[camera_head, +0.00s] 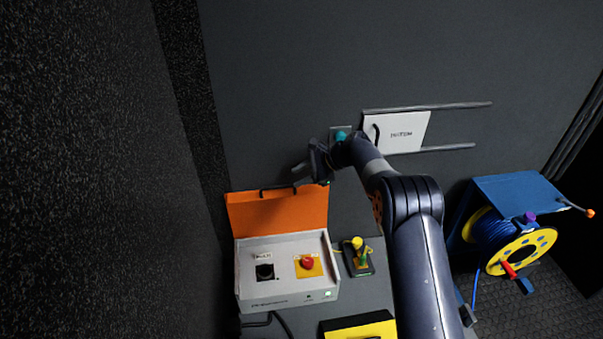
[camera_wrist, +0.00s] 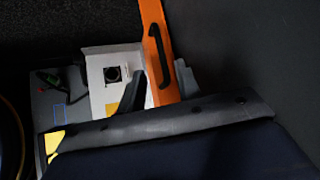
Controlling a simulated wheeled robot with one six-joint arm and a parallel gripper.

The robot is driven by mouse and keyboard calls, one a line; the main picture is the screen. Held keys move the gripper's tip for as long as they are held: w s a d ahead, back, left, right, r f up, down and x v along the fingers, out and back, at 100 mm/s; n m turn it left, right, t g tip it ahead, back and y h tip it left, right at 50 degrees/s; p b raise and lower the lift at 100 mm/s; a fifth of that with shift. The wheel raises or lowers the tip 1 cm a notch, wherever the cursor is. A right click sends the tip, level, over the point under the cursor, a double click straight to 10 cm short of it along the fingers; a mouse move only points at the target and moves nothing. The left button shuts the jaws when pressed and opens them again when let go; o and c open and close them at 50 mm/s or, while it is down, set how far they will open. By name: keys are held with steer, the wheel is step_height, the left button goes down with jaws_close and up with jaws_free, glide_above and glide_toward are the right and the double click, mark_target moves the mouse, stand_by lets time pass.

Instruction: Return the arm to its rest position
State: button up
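My arm reaches forward from the bottom right in the head view, bent at the elbow. My gripper (camera_head: 308,168) is at the wall side, by the upper right corner of an orange lid (camera_head: 278,212). In the wrist view my gripper (camera_wrist: 161,84) shows two dark fingers standing apart, with nothing held between them. The raised lid (camera_wrist: 157,45) and its black handle (camera_wrist: 160,56) show beyond the fingers. Whether a finger touches the lid cannot be told.
A white control box (camera_head: 286,288) with a black knob and red button stands under the lid. A small joystick unit (camera_head: 358,258) sits beside it. A white sliding panel (camera_head: 397,132) is on the wall. A blue-yellow cable reel (camera_head: 518,247) stands at right.

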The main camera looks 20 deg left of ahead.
mark_target(277, 187)
steer(key=b+x, duration=0.2)
steer(key=x, duration=0.9)
steer(key=shift+s, duration=0.1)
steer(key=shift+s+d, duration=0.1)
steer(key=shift+d, duration=0.05)
steer(key=p+v, duration=0.2)
steer(key=v, duration=0.8)
steer(key=b+x, duration=0.2)
steer(key=x, duration=0.7)
steer(key=shift+a+f, duration=0.3)
steer(key=shift+a, duration=0.15)
steer(key=shift+s+d, duration=0.3)
